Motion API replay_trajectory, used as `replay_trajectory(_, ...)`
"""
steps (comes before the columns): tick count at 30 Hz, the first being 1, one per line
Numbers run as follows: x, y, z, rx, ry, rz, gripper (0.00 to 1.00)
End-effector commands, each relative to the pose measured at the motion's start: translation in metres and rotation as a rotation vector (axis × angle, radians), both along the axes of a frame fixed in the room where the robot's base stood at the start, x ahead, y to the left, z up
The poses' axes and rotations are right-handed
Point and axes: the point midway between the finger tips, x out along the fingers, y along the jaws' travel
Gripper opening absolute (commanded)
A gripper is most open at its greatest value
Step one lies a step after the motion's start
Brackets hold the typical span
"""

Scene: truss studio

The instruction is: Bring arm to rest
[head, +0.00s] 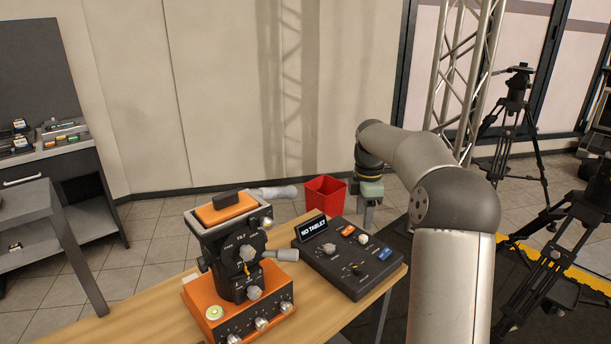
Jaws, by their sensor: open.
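My arm (455,255) rises at the right of the head view and bends away toward the back. My gripper (368,213) hangs pointing down at its far end, just beyond the back right of the table. It is open, and I see nothing between its fingers. A black control box (350,262) with a "NO TABLET" display lies on the table, nearer to me than the gripper. The gripper looks apart from the box.
A tilt head (238,250) on an orange base (262,310) stands on the wooden table (150,318). A red bin (325,195) is on the floor behind. A truss (465,70) and tripods (512,110) stand at right. A grey desk (50,165) is at left.

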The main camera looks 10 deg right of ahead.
Motion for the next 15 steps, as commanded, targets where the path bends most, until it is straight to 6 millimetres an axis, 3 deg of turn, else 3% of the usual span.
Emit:
replay_trajectory(2,-0.001,0.002,0.001,-0.001,0.000,-0.003,0.53)
replay_trajectory(4,-0.009,0.017,0.004,-0.013,0.002,-0.041,0.53)
replay_trajectory(8,-0.048,0.065,0.012,-0.046,0.001,-0.210,0.53)
replay_trajectory(12,-0.123,0.117,0.011,-0.071,-0.018,-0.509,0.53)
replay_trajectory(15,-0.183,0.143,0.001,-0.064,-0.037,-0.745,0.53)
